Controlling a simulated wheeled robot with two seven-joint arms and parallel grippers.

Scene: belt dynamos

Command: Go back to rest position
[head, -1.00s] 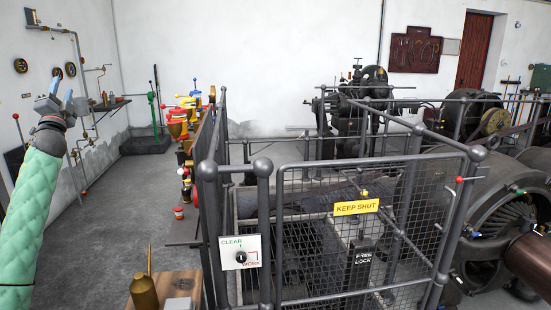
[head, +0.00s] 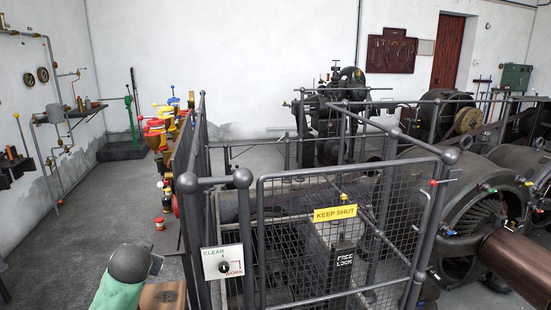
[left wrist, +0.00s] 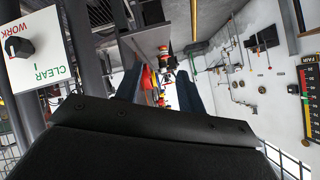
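My left arm comes in at the bottom left of the head view. The white CLEAR/WORK switch plate (head: 222,263) with a black knob is on the cage front. It also shows upside down in the left wrist view (left wrist: 38,48), apart from the fingers. My right gripper is in neither view.
A mesh cage with a yellow KEEP SHUT sign (head: 335,213) fills the middle. A black lock box (head: 343,268) sits below the sign. Red and yellow oilers (head: 156,130) line the cage's left side. Grey floor (head: 95,215) is clear at left. Machines stand at right.

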